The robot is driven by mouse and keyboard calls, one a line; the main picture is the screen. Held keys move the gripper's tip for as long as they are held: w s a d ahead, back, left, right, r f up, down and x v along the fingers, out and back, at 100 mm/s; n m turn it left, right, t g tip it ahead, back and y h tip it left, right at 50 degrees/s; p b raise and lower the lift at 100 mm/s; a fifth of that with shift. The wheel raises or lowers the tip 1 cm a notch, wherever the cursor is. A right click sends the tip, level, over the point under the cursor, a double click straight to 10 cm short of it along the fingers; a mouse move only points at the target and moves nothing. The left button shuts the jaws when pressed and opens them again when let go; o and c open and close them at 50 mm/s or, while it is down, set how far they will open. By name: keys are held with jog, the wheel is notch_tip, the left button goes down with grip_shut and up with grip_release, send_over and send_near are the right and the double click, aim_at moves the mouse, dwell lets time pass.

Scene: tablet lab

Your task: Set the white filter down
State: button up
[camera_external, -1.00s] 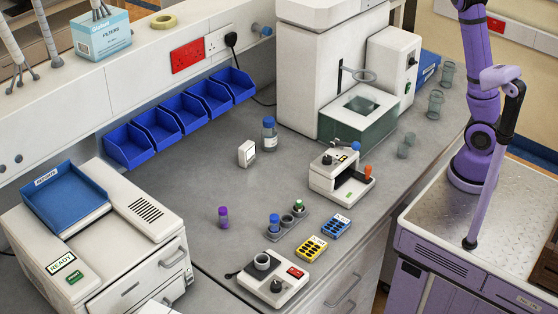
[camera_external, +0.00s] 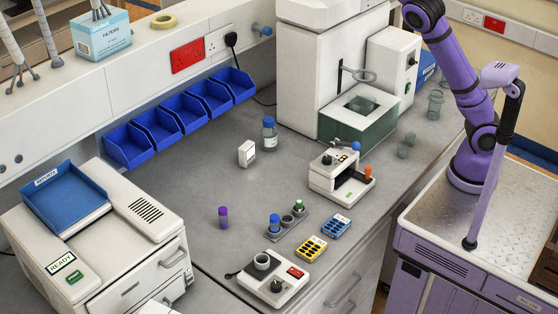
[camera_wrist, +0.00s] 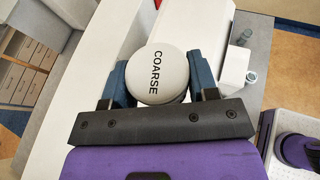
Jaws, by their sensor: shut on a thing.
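The white filter (camera_wrist: 157,74) is a round white disc marked "COARSE" in the wrist view. My gripper (camera_wrist: 158,82) is shut on it, with one dark blue finger on each side. The disc is held up, with pale surfaces behind it. What lies directly under the disc is hidden by it. In the external view only my purple arm shows at the upper right; my gripper and the filter are out of that picture.
A tall white machine (camera_external: 315,75) with a green-glass chamber (camera_external: 360,133) stands at the back of the grey bench (camera_external: 190,170). Glass beakers (camera_external: 435,104) stand near the bench's right edge. A blue carton marked "FILTERS" (camera_external: 101,38) sits on the shelf (camera_external: 195,40). The bench's middle is partly clear.

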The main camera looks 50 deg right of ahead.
jog(key=a+f+n+t+y, duration=0.1)
jog(key=a+f, duration=0.1)
jog(key=a, duration=1)
jog(key=a+f+n+t+y, duration=0.1)
jog(key=a+f+n+t, duration=0.1)
jog(key=a, duration=0.9)
jog(key=s+a+f+n+t, duration=0.1)
jog(key=s+a+f, duration=0.1)
jog(key=a+f, duration=0.65)
notch_tip(320, 180, down, 22)
jog(key=d+r, duration=0.1)
jog(key=s+d+f, duration=0.1)
jog(key=s+f, duration=0.2)
jog(key=f, duration=0.8)
jog(key=s+d+f+m+g, duration=0.1)
jog(key=s+f, duration=0.2)
jog(key=f, duration=0.8)
jog(key=s+d+f, duration=0.1)
jog(key=s+f, duration=0.3)
jog(key=f, duration=0.6)
jog(key=shift+f+m+g+h, duration=0.4)
